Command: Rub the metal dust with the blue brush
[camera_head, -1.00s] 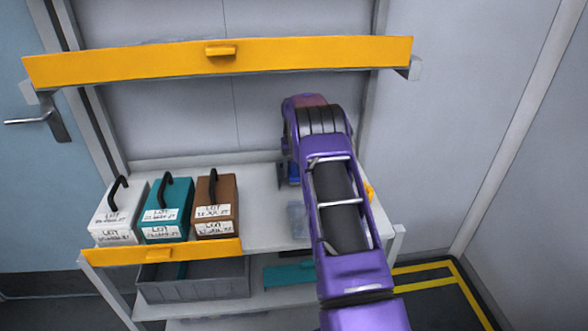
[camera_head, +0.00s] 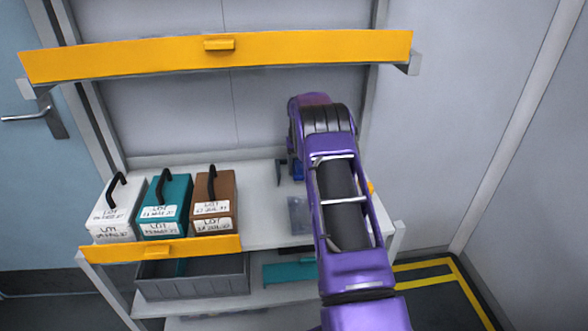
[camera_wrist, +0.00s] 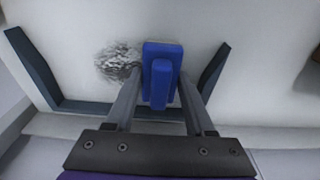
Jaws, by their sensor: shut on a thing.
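In the wrist view my gripper (camera_wrist: 158,92) is shut on the blue brush (camera_wrist: 162,60), with a finger on each side of it. A grey, speckled patch of metal dust (camera_wrist: 116,62) lies on the pale surface just left of the brush, its right edge close to or under the brush. Whether the bristles touch the surface is hidden. A dark teal U-shaped frame (camera_wrist: 48,78) stands around the dust and brush. In the head view a bit of the blue brush (camera_head: 298,171) shows over the shelf; my purple arm hides most of the gripper.
White (camera_head: 117,209), teal (camera_head: 166,206) and brown (camera_head: 213,207) handled boxes stand on the shelf's left. A yellow-fronted upper shelf (camera_head: 120,62) is above. A grey bin (camera_head: 193,282) sits below.

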